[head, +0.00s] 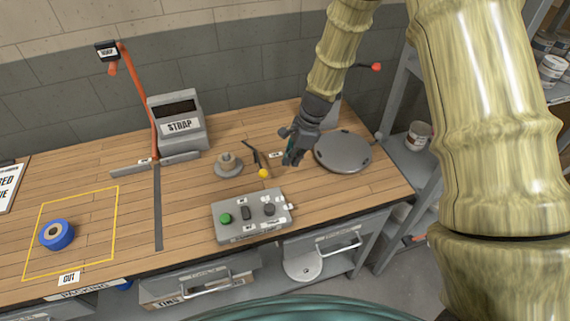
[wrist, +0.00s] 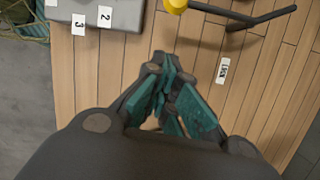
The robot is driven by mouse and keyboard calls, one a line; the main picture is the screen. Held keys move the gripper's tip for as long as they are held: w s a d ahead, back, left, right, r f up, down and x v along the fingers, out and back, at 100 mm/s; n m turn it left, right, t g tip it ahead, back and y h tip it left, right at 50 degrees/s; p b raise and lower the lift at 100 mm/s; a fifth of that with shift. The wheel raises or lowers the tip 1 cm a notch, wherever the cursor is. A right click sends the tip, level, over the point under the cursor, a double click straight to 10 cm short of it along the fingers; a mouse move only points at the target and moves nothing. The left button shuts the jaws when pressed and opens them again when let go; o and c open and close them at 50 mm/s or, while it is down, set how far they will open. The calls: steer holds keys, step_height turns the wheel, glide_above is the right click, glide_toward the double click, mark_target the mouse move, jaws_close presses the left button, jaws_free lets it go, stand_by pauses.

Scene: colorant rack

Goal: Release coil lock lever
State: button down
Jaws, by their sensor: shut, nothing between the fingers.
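The coil lock lever (head: 256,158) is a thin dark bent rod with a yellow knob (head: 263,173) at its near end. It lies just left of my gripper in the head view. In the wrist view the lever (wrist: 245,17) runs along the top edge, its yellow knob (wrist: 176,5) cut by the frame. A small LOCK label (wrist: 222,70) is on the wood by the lever. My gripper (head: 291,154) points down, right of the lever, apart from it. In the wrist view my gripper (wrist: 170,68) has its teal-padded fingers closed and empty.
A grey control box (head: 226,235) with buttons stands in front of the lever. A grey spindle (head: 229,165) is to its left, a round grey plate (head: 343,152) to the right. The STRAP machine (head: 180,112) stands behind left. A blue roll (head: 56,234) sits inside the yellow outline.

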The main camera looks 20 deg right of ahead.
steer(key=b+v, duration=0.2)
steer(key=v, duration=0.6)
steer(key=shift+s, duration=0.1)
stand_by(0.5)
